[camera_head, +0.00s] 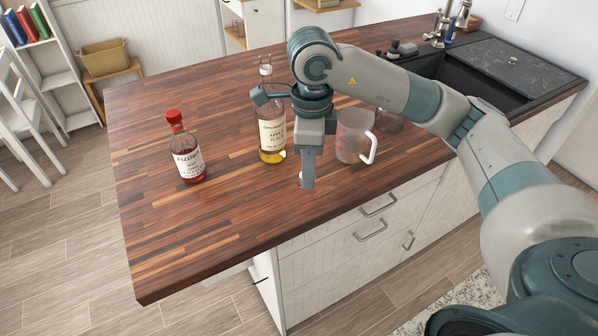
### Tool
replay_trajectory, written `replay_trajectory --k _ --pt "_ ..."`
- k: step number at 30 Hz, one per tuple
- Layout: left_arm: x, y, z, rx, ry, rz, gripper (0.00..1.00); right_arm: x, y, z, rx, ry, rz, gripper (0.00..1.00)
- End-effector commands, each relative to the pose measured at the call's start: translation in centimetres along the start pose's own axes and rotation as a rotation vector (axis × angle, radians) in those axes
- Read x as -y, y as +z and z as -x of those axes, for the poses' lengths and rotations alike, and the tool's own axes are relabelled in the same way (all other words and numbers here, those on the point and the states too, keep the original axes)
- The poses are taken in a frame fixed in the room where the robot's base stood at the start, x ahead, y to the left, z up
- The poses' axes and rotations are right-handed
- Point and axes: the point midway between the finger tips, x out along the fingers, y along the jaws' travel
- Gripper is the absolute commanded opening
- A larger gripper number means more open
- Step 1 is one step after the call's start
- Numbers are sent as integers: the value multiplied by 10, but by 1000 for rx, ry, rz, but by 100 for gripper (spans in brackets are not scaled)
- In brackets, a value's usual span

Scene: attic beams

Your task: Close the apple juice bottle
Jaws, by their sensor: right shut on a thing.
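The apple juice bottle (271,134) stands upright on the wooden counter, a clear glass bottle with a pale label and yellow juice. My left gripper is out of view.
A red-capped sauce bottle (187,150) stands to the left. A clear measuring jug (352,138) with a white handle stands close right of my gripper, with a glass item (388,121) behind it. A dark sink (465,80) is farther right. The counter's front left is clear.

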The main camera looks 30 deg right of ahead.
Motion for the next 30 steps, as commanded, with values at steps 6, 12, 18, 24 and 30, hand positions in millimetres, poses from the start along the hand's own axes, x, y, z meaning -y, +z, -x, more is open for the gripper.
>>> replay_trajectory --k 6,12,18,24,30 --pt "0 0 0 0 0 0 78 0 0 0 0 0 0 4" --pt "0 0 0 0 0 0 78 0 0 0 0 0 0 4" --pt "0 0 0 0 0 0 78 0 0 0 0 -1 23 4" --pt "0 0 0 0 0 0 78 -4 3 -4 0 -4 168 4" --pt "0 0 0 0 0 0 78 -11 8 -12 -2 -7 471 4"
